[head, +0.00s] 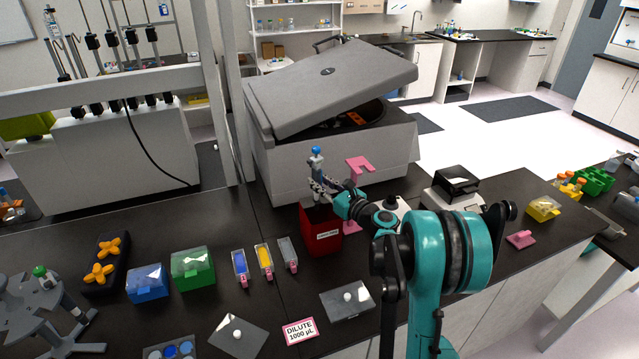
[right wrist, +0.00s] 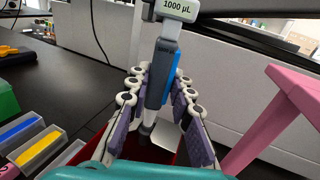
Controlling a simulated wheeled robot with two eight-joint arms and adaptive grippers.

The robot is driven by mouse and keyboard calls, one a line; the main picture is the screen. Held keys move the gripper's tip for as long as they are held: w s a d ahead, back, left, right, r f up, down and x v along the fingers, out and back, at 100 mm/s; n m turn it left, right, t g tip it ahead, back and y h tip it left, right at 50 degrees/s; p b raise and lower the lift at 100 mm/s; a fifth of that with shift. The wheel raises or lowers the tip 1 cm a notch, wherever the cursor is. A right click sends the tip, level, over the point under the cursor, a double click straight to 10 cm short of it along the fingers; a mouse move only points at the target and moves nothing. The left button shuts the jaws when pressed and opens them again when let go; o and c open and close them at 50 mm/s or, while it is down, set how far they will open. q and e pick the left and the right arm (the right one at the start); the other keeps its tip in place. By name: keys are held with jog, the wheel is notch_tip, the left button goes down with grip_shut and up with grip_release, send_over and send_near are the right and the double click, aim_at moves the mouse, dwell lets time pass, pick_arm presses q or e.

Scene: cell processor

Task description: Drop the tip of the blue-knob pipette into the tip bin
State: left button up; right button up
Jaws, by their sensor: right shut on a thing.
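The blue-knob pipette (head: 317,160) stands upright in my right gripper (head: 322,188), over the red tip bin (head: 321,238). In the right wrist view the pipette (right wrist: 170,50) carries a 1000 µL label, and the padded fingers of my right gripper (right wrist: 155,95) close around its grey and blue body. The red bin wall (right wrist: 182,156) shows below it. The pipette's lower end points down toward the bin opening; the tip itself is hidden or too small to make out. My left gripper is not in view.
A grey centrifuge (head: 330,150) with a raised lid stands behind the bin. A pink stand (head: 359,165) is just right of the bin. Green (head: 192,270) and blue (head: 147,284) tip boxes and several small troughs (head: 264,262) lie left. A green-knob pipette (head: 42,273) sits at far left.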

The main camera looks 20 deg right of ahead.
dwell(0.3)
jog(key=s, duration=0.1)
jog(key=s+b, duration=0.1)
jog(key=s, duration=0.1)
jog(key=s+f, duration=0.1)
jog(key=s, duration=0.1)
jog(key=shift+s+a+b, duration=0.15)
jog(key=shift+a+b, duration=0.05)
jog(key=shift+b, duration=0.2)
jog(key=shift+r, duration=0.1)
